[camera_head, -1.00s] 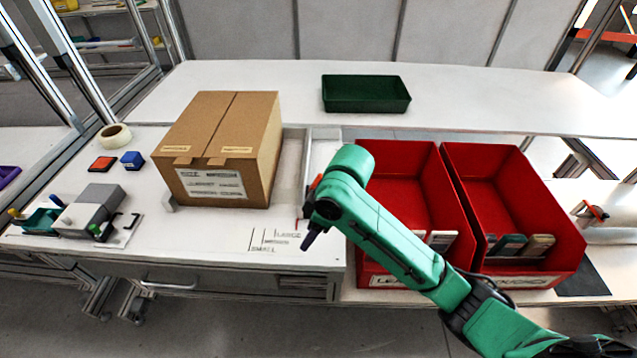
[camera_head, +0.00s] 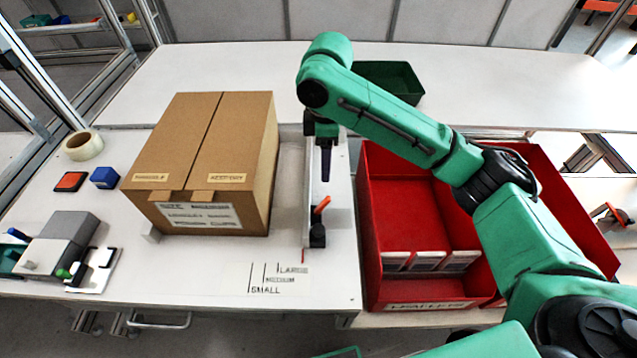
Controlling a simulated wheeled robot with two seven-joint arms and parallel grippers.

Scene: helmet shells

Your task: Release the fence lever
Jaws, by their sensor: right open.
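The fence lever (camera_head: 322,205) is a small orange handle tilted up from a black block at the front of the white fence (camera_head: 312,175), beside the cardboard box. My right gripper (camera_head: 326,172) points down above the fence, a little behind the lever and apart from it in the picture. Its dark fingers are seen edge-on and hold nothing that I can see. The gap between the fingers is hard to make out. My left gripper is out of view.
The closed cardboard box (camera_head: 205,165) stands left of the fence. Red bins (camera_head: 368,230) stand to the right, partly behind my right arm. A dark green tray (camera_head: 405,80) is at the back. Size marks (camera_head: 275,278) lie in front; the table there is clear.

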